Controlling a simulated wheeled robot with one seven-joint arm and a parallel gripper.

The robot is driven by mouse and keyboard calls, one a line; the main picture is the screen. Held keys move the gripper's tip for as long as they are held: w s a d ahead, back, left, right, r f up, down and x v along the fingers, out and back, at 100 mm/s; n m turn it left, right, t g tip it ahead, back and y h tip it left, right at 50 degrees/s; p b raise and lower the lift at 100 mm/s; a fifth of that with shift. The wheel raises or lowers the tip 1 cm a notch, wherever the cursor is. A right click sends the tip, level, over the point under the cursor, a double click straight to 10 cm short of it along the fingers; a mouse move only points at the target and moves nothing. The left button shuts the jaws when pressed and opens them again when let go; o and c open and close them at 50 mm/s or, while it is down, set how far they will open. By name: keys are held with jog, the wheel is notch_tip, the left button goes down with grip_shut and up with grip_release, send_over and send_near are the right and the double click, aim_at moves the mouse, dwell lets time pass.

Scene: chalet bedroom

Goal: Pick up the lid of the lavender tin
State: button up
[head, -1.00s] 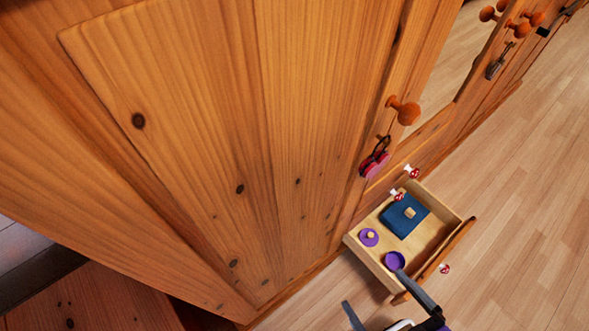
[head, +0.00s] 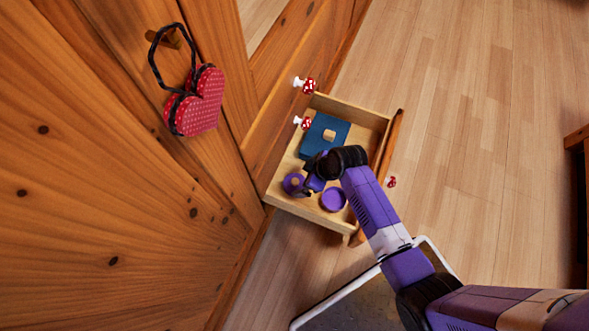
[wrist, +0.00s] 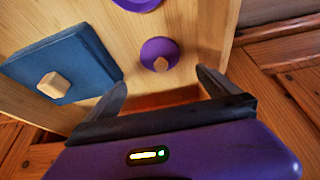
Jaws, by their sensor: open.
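The lid (head: 293,184) of the lavender tin is a small purple disc with a wooden knob, lying flat in the open drawer (head: 281,200). In the wrist view the lid (wrist: 150,47) sits just beyond my fingertips, near the middle, with its knob towards me. The purple tin (head: 334,199) stands open beside it in the drawer; only its edge (wrist: 135,4) shows at the top of the wrist view. My gripper (head: 306,190) is open and empty, close by the lid in the head view. Its fingers (wrist: 160,84) are spread and nothing is between them.
A blue square piece (head: 319,140) with a wooden knob lies in the same drawer, near my gripper's finger in the wrist view (wrist: 70,62). The drawer walls surround these things. A red dotted heart (head: 197,105) hangs on the wardrobe.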

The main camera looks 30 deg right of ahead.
aim_at(295, 181)
jog(key=shift+w+a+f+b, duration=0.15)
jog(key=shift+w+f+b, duration=0.25)
jog(key=shift+w+f, duration=0.2)
jog(key=b+x, duration=0.1)
jog(key=x, duration=0.1)
jog(key=b+x, duration=0.2)
jog(key=x, duration=0.1)
jog(key=b+x, duration=0.2)
jog(key=shift+s+a+f, duration=0.2)
jog(key=shift+s+f, duration=0.05)
jog(key=shift+f, duration=0.1)
